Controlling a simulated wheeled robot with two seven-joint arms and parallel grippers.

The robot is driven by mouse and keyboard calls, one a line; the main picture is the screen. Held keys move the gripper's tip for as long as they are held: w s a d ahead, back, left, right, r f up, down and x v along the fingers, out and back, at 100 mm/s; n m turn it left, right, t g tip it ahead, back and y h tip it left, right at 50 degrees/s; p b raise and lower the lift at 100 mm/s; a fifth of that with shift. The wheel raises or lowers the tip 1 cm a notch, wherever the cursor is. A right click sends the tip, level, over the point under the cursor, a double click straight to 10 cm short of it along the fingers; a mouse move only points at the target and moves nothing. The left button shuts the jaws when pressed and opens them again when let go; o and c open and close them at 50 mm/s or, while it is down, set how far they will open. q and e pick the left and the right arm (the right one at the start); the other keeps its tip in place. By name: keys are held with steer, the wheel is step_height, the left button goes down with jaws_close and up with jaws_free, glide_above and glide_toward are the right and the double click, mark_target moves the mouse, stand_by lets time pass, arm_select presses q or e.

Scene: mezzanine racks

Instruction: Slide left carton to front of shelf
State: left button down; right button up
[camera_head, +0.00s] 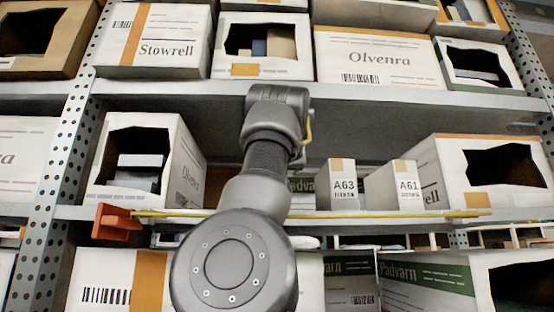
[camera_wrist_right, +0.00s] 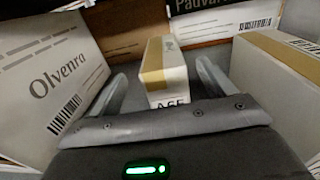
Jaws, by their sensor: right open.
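In the right wrist view a small white carton (camera_wrist_right: 165,72) with a tan tape strip stands ahead; its label is partly cut off and starts with "A6". My right gripper (camera_wrist_right: 161,76) is open, with one finger on each side of this carton; contact cannot be told. In the head view my arm covers the middle of the shelf and hides this carton and the gripper. Two small white cartons, A63 (camera_head: 343,185) and A61 (camera_head: 393,186), stand side by side right of the arm. My left gripper is not in view.
An Olvenra box (camera_wrist_right: 48,78) stands left of the gripper, and a tan-topped box (camera_wrist_right: 278,80) stands close on the right. A Padvarn box (camera_wrist_right: 222,20) is behind. A yellow rod (camera_head: 390,214) and an orange bracket (camera_head: 113,222) run along the shelf edge. A shelf board (camera_head: 390,97) lies above.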

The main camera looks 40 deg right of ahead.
steer(key=p+x, duration=0.2)
steer(key=x, duration=0.4)
steer(key=shift+d, duration=0.2)
steer(key=shift+w+d+p, duration=0.25)
steer(key=shift+w+p, duration=0.25)
steer(key=c, duration=1.3)
